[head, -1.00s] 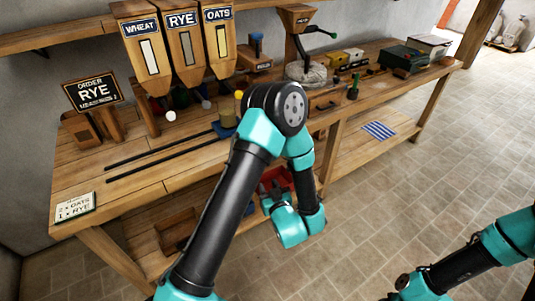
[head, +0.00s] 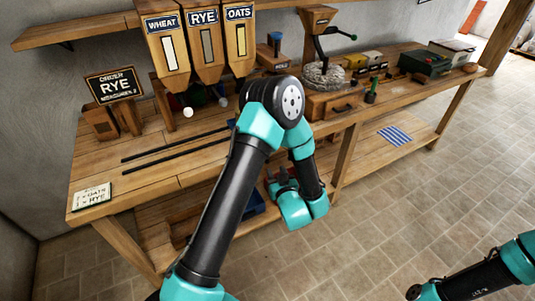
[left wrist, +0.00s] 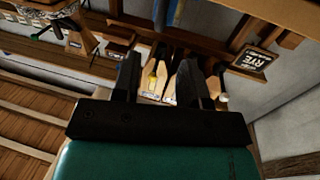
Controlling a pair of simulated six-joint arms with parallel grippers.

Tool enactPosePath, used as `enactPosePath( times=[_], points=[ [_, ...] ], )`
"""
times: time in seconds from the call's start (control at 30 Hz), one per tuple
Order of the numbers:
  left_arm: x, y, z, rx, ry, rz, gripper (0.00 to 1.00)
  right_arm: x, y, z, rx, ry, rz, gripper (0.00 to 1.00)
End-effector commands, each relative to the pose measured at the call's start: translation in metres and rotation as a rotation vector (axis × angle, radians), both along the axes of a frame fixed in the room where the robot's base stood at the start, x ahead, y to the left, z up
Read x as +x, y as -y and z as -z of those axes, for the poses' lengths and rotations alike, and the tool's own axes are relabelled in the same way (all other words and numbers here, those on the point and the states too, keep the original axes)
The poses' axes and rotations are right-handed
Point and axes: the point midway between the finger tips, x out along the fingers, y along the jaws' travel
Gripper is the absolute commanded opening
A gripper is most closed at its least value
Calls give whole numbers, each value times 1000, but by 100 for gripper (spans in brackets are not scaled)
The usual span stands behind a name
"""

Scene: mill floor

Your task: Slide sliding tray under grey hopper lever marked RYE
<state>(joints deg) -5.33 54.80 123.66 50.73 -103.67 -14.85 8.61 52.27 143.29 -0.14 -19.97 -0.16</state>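The grey-windowed hopper marked RYE (head: 207,45) hangs between WHEAT (head: 163,50) and OATS (head: 238,45). Two dark rails (head: 175,146) run along the bench below. The sliding tray is mostly hidden behind my left arm; only a bit of blue (head: 231,123) shows at the rails' right end. My left gripper (head: 279,181) hangs low in front of the bench, its fingers (left wrist: 158,82) apart and empty. My right gripper is out of view.
A mill (head: 322,75) and boxes (head: 425,63) stand to the right. A striped cloth (head: 394,136) lies on the lower shelf.

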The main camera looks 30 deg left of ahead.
Motion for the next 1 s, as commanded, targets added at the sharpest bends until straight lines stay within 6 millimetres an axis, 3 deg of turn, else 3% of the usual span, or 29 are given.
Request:
enactPosePath(
  times=[0.6,1.0],
  points=[
    [67,-73,0,-1,1,-1,40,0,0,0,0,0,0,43],
    [74,-81,0,0,0,0,40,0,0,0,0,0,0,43]
  ],
)
